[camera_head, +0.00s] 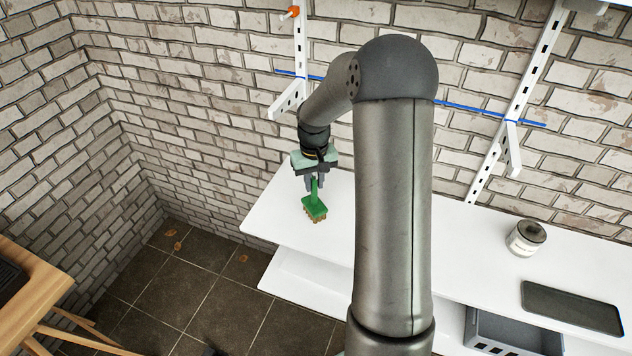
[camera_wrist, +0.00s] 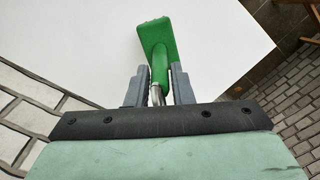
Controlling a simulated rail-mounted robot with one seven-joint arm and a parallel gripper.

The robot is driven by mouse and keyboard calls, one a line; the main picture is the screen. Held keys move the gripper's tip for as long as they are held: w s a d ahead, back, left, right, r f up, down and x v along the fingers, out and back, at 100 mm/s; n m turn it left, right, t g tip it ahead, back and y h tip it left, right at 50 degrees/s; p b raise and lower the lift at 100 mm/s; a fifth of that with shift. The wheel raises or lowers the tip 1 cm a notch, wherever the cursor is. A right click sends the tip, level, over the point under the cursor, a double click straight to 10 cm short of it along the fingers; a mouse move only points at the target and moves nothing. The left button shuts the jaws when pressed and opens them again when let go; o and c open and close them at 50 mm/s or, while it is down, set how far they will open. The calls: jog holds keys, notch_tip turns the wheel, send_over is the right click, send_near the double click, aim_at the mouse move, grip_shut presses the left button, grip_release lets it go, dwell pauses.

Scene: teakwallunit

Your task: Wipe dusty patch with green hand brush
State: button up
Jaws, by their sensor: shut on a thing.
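The green hand brush (camera_head: 315,204) is in my gripper (camera_head: 315,183) over the left part of the white shelf (camera_head: 285,208). Its head points down with tan bristles at or just above the shelf surface; I cannot tell if they touch. In the wrist view the green brush (camera_wrist: 158,50) extends away from my gripper (camera_wrist: 158,85), whose grey fingers are shut on its handle. The white shelf (camera_wrist: 215,30) lies behind it. I can make out no dusty patch on the visible shelf; my arm hides part of it.
A grey bin (camera_head: 505,335) sits below. A brick wall and white uprights (camera_head: 509,100) stand behind. A wooden table (camera_head: 35,285) is at the left.

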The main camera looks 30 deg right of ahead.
jog(key=r, duration=0.1)
jog(key=r+p, duration=0.1)
jog(key=r, duration=0.1)
jog(key=shift+s+d+r, duration=0.1)
jog(key=shift+s+d, duration=0.1)
jog(key=shift+w+r+p, duration=0.1)
jog(key=shift+r+p, duration=0.3)
jog(key=shift+r, duration=0.3)
jog(key=shift+r+p, duration=0.95)
jog(key=shift+r, duration=0.65)
